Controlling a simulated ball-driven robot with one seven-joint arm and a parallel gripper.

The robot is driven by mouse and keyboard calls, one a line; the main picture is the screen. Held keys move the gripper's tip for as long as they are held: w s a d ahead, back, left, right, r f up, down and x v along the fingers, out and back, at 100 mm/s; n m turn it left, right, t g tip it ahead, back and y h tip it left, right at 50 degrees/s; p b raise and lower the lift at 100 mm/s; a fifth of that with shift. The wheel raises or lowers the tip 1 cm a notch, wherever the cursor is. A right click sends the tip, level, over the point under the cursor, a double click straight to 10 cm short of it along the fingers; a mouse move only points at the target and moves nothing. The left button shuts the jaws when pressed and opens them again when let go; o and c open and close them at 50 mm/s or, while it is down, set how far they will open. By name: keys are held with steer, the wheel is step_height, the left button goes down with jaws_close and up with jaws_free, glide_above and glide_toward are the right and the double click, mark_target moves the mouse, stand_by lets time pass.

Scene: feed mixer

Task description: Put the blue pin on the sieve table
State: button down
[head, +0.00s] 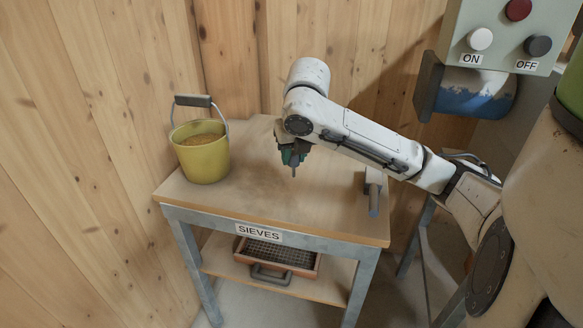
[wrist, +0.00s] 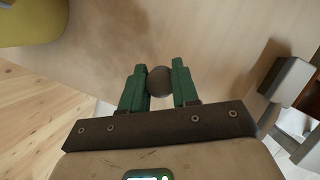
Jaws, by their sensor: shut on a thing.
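My gripper (head: 293,157) has green fingers and points down over the table with the SIEVES label (head: 230,205). In the wrist view the fingers (wrist: 158,85) are shut on a pin (wrist: 159,80), whose round end looks dark grey-brown. In the head view the pin's thin grey lower end (head: 294,172) sticks out below the fingers. No blue shows on it; most of it is hidden by the fingers. The pin is upright above the middle of the wooden top. I cannot tell whether its tip touches the top.
A yellow bucket (head: 203,160) of grain stands at the table's left. A grey block with a blue-grey bar (head: 374,195) is at its right edge. A sieve (head: 277,256) lies on the lower shelf. A control box (head: 507,40) hangs at the upper right. The tabletop's front middle is clear.

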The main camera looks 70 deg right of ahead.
mark_target(292, 166)
steer(key=shift+w+d+f, duration=0.1)
steer(key=shift+w+f, duration=0.05)
steer(key=shift+f, duration=0.05)
steer(key=shift+w+d+f+b, duration=0.1)
steer(key=shift+f+b, duration=0.05)
steer(key=shift+f, duration=0.75)
steer(key=shift+w+d+f+b, duration=0.1)
steer(key=shift+f+b, duration=0.05)
steer(key=shift+f, duration=0.75)
steer(key=shift+f, duration=0.2)
steer(key=c, duration=0.8)
jaws_free()
steer(key=shift+c, duration=0.2)
steer(key=shift+r, duration=0.15)
